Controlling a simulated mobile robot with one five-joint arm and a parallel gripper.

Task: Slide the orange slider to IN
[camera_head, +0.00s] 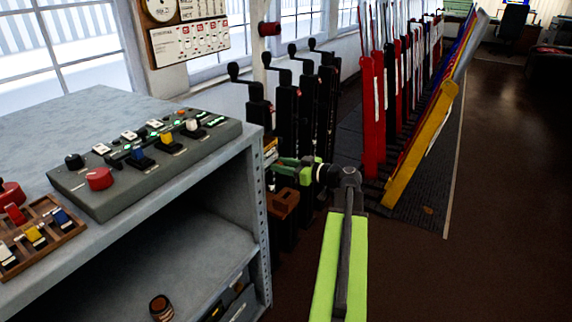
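No part in the head view is clearly the orange slider, and no IN label can be read. A small yellow-orange piece (270,146) shows at the foot of the nearest black crank lever, just past the desk's right corner. I cannot tell whether it is the slider. My gripper (276,170) is at the end of my green and black arm, pointing left, close below that piece and beside the lever frame. Its fingertips are small and dark against the levers. I cannot tell whether they are open or touch anything.
A grey desk (120,262) stands left, with a control panel (150,160) of coloured knobs and a wooden switch tray (38,238) on it. Black crank levers (287,105) stand behind my gripper. Red levers (372,120) and a yellow lever (420,145) stand right. The floor right is clear.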

